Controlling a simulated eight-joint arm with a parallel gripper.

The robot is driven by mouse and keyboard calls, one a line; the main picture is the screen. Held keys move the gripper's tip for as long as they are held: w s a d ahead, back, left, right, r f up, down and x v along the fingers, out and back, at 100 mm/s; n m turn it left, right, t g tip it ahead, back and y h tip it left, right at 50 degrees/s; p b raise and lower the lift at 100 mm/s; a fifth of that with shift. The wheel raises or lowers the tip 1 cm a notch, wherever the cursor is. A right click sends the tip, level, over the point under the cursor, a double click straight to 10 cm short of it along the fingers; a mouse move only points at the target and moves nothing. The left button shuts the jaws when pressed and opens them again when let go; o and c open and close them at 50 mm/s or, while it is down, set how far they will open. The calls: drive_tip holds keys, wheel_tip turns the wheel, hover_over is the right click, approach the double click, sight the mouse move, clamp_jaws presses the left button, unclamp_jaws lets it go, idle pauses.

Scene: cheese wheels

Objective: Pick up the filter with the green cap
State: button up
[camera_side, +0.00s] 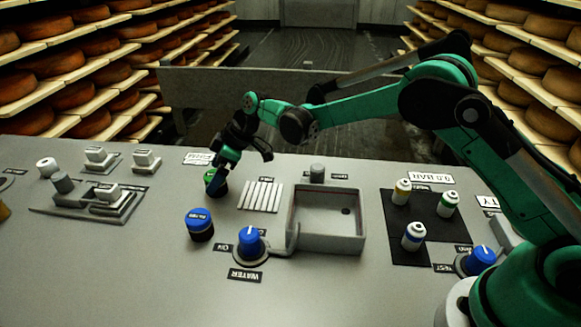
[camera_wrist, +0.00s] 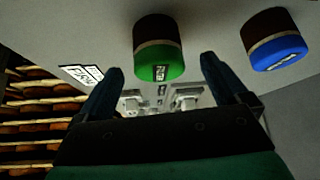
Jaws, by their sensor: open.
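The filter with the green cap (camera_side: 210,178) stands on the grey panel, left of the middle in the side view, partly hidden by my gripper (camera_side: 221,168). In the wrist view its green cap (camera_wrist: 160,68) and dark body show between and beyond the two dark blue fingers of my gripper (camera_wrist: 163,64). My gripper is open, with one finger on each side of the cap in that view. Gaps show on both sides there, and I see no grip on the filter. A blue-capped filter (camera_side: 200,224) stands nearer the camera, and it shows at right in the wrist view (camera_wrist: 274,48).
A blue WATER knob (camera_side: 250,243), a slotted vent (camera_side: 260,196) and a square basin (camera_side: 326,247) lie right of the filters. Several small bottles stand on a black mat (camera_side: 440,227). Grey blocks (camera_side: 95,158) stand at left. Cheese shelves (camera_side: 75,65) line the back.

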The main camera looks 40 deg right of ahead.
drive_tip(key=shift+x, duration=1.6)
drive_tip(key=c, duration=1.3)
drive_tip(key=shift+c, duration=0.2)
